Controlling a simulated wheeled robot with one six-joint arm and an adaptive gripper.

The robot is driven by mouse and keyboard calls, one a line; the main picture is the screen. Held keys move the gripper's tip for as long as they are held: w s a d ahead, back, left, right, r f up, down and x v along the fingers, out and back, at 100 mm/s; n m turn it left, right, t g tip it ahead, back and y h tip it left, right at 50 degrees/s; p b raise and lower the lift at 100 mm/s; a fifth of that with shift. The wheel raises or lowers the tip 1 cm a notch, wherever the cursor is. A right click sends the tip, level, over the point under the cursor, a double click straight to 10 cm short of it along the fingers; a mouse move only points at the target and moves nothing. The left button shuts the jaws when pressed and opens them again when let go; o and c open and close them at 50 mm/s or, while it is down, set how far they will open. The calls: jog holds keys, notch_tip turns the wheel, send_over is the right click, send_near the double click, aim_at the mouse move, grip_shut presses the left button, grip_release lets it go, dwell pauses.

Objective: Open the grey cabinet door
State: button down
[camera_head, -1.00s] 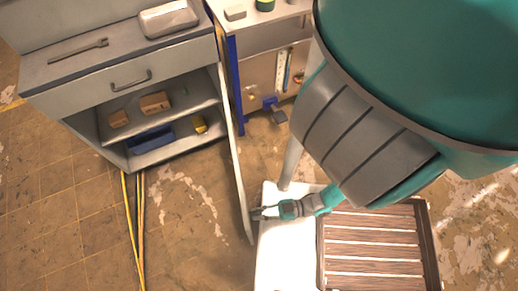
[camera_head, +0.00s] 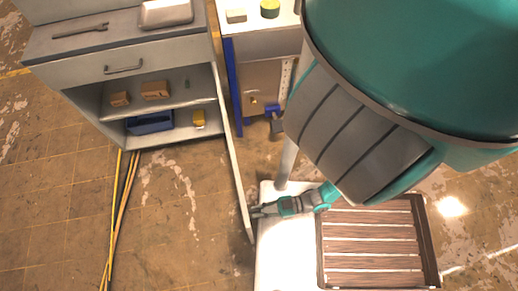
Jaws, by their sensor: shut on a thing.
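The grey cabinet (camera_head: 80,72) stands at the upper left, with a drawer above open shelves. Its door (camera_head: 232,160) is swung wide open and seen nearly edge-on, reaching from the cabinet's right side toward the lower middle. My gripper (camera_head: 257,211) is at the door's near free end, shut on it. The handle on the door is hidden or too small to make out.
Small boxes (camera_head: 155,90) and a blue bin (camera_head: 150,123) sit on the shelves. A wrench (camera_head: 80,31) and a metal tray (camera_head: 166,13) lie on top. A blue-edged bench (camera_head: 262,45) stands right of the cabinet.

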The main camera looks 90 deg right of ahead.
jog(key=shift+d, duration=0.15)
jog(key=c, duration=1.2)
grip_release()
jog(key=shift+s, duration=0.1)
jog(key=v, duration=1.1)
jog(key=shift+s, duration=0.4)
jog(key=w+a+r+g+h, duration=0.1)
jog(key=w+r, duration=0.3)
jog(key=r, duration=0.5)
jog(key=w+a+r+m+g+h, duration=0.1)
jog(key=w+a+r, duration=0.3)
jog(key=r, duration=0.6)
jog(key=w+a+r+m+h, duration=0.1)
jog(key=w+a+r, duration=0.1)
jog(key=w+r, duration=0.4)
jog(key=shift+a+r+g+h, duration=0.1)
jog(key=shift+r+g+h, duration=0.1)
jog(key=shift+r, duration=0.9)
jog(key=shift+a+r+g+h, duration=0.1)
jog(key=shift+r+g+h, duration=0.1)
jog(key=shift+r, duration=0.9)
